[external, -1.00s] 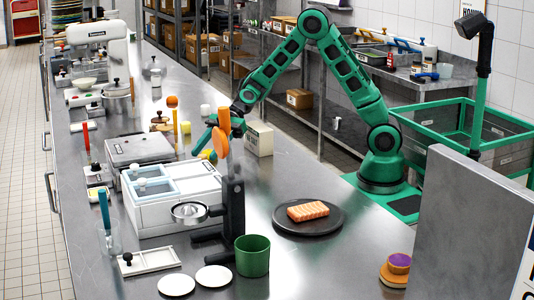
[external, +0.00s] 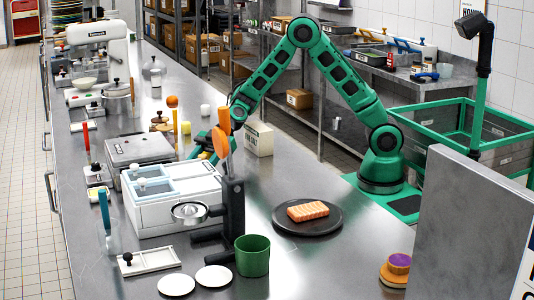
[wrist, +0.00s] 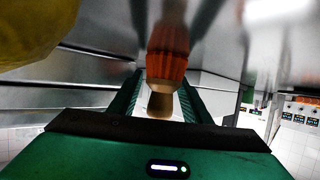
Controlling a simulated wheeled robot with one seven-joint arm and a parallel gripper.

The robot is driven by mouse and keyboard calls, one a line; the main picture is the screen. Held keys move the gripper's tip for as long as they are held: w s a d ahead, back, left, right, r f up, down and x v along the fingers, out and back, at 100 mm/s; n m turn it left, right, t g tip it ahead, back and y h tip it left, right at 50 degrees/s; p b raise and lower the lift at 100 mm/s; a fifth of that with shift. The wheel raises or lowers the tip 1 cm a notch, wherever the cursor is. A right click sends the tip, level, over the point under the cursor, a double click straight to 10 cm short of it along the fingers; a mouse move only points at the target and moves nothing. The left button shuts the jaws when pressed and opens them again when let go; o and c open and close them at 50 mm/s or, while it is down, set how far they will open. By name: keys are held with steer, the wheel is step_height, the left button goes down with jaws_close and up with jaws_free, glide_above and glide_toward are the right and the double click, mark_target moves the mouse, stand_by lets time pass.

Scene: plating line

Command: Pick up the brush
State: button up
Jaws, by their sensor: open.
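What looks like the brush (wrist: 168,52), with an orange-red part and a pale wooden collar and end, shows in the wrist view. It lines up with the gap between the fingers of my gripper (wrist: 160,98). The fingers are open, one on each side of it; I cannot tell whether they touch it. In the external view my gripper (external: 204,144) is low over the counter behind the white container, partly hidden by orange utensils. I cannot make out the brush there.
A yellow rounded thing (wrist: 35,30) is close at top left in the wrist view. A dark plate (external: 283,225) with an orange-pink fillet (external: 308,211) lies on the right. Open counter surrounds it.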

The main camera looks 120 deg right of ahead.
jaws_close()
